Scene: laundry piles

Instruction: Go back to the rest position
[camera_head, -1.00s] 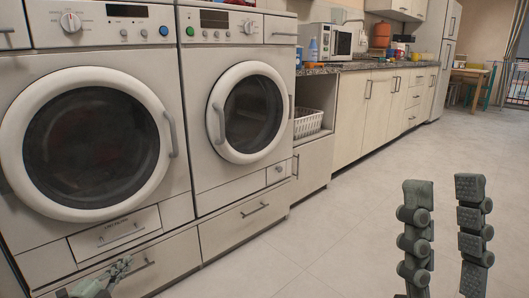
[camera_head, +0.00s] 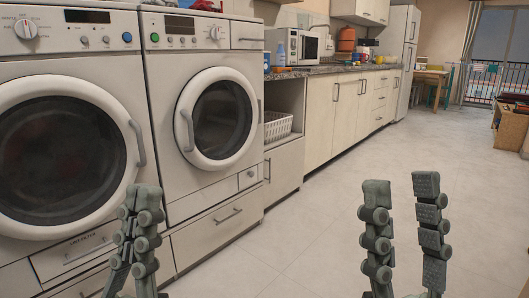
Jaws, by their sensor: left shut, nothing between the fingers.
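My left gripper (camera_head: 141,215) is upright at the lower left, in front of the drawers below the washing machines. Its fingers are together with nothing between them. My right gripper (camera_head: 402,205) is upright at the lower right, over the open floor. Its two fingers stand apart with empty space between them. Neither gripper appears to hold anything.
Two front-loading machines stand at the left, a left machine (camera_head: 150,95) and a right machine (camera_head: 240,100), both doors closed. A white basket (camera_head: 278,127) sits in a counter niche. Cabinets (camera_head: 320,110) run along the wall. The tiled floor (camera_head: 460,190) is clear at the right.

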